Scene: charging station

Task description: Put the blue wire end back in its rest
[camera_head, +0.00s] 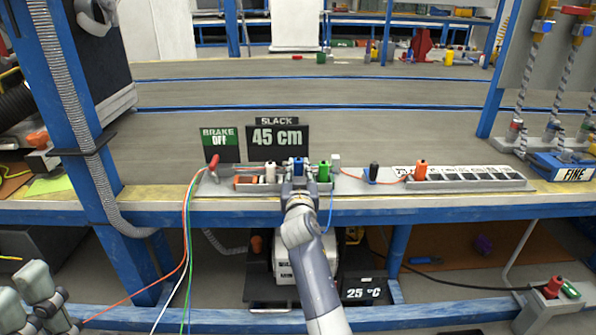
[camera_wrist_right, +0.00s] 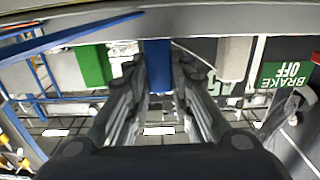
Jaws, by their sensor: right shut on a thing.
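The blue wire end (camera_head: 299,164) is at the rail on the bench, between a white end (camera_head: 270,173) and a green end (camera_head: 324,172). My right gripper (camera_head: 298,181) is shut on it from the front. In the right wrist view the blue end (camera_wrist_right: 158,66) stands between the fingers. Its rest is hidden by the gripper, so I cannot tell whether the end is seated. A blue wire (camera_head: 331,205) hangs over the bench edge beside my arm. Parts of my left arm show at the lower left; its jaw state is unclear.
The rail (camera_head: 347,186) also bears a red handle (camera_head: 214,166), a black knob (camera_head: 374,171) and an orange end (camera_head: 420,171). Signs reading BRAKE OFF (camera_head: 220,144) and 45 cm (camera_head: 277,138) stand behind. Red, white and green wires hang at the left.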

